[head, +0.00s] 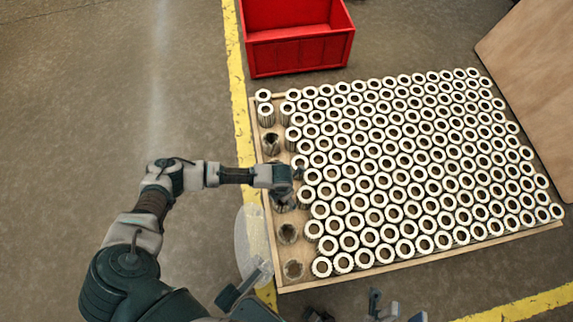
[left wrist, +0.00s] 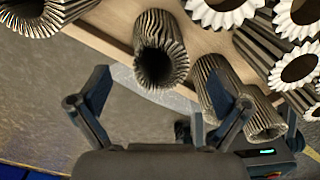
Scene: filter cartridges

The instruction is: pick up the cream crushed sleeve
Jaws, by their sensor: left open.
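Another is mostly hidden under my left gripper (head: 291,186). In the left wrist view a pleated sleeve (left wrist: 160,50) with a dark open mouth lies just beyond my open, empty left fingers (left wrist: 165,85). Other sleeves (left wrist: 265,122) are partly behind the right-hand finger. My right gripper (head: 385,306) is at the bottom edge, cut off; its opening is unclear.
A wooden tray (head: 420,262) is packed with white-rimmed cartridges (head: 400,180) right of the left column. A red crate (head: 300,55) stands behind it. A wooden board (head: 535,80) lies at the right. The floor to the left is clear, beyond a yellow line (head: 236,80).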

